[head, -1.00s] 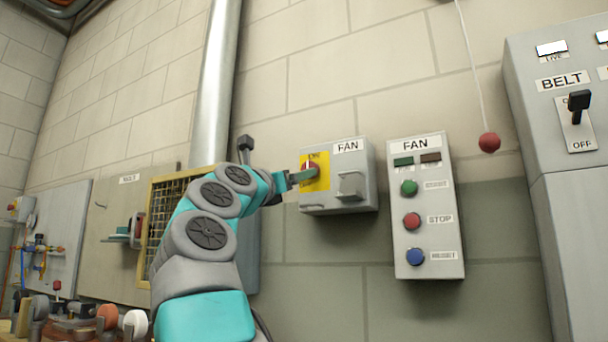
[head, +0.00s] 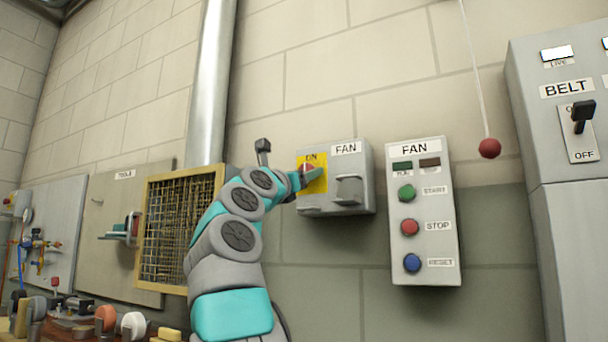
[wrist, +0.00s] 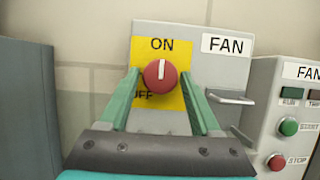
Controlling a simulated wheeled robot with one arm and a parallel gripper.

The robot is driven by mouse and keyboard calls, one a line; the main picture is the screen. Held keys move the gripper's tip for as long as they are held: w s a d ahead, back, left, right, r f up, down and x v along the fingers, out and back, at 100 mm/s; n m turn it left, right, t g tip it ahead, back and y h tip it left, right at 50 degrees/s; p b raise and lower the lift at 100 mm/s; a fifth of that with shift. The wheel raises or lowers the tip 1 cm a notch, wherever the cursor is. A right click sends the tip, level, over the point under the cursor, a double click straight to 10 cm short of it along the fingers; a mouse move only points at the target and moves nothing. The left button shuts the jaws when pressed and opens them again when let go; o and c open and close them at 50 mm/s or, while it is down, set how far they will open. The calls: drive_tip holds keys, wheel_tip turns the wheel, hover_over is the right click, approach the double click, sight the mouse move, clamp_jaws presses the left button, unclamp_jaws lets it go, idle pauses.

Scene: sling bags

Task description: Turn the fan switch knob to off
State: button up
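The fan switch box (head: 352,160) is a grey wall box with a yellow plate (wrist: 176,120) marked ON at the top and OFF at the bottom. Its round red knob (wrist: 160,75) has a white mark that points straight up to ON. In the wrist view my gripper (wrist: 160,73) is open, with one green finger on each side of the knob. Narrow gaps seem to remain between fingertips and knob; contact is not clear. In the head view my gripper (head: 308,179) is at the plate and partly covers the knob (head: 307,168).
A grey handle (head: 349,190) sticks out right of the plate. Further right are a FAN button panel (head: 436,255), a red ball on a cord (head: 489,148) and the BELT cabinet (head: 540,130). A mesh guard (head: 180,225) is at the left.

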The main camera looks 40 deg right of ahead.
clamp_jaws()
drive_tip(key=shift+s+r, duration=0.1)
drive_tip(key=shift+r, duration=0.1)
idle(0.3)
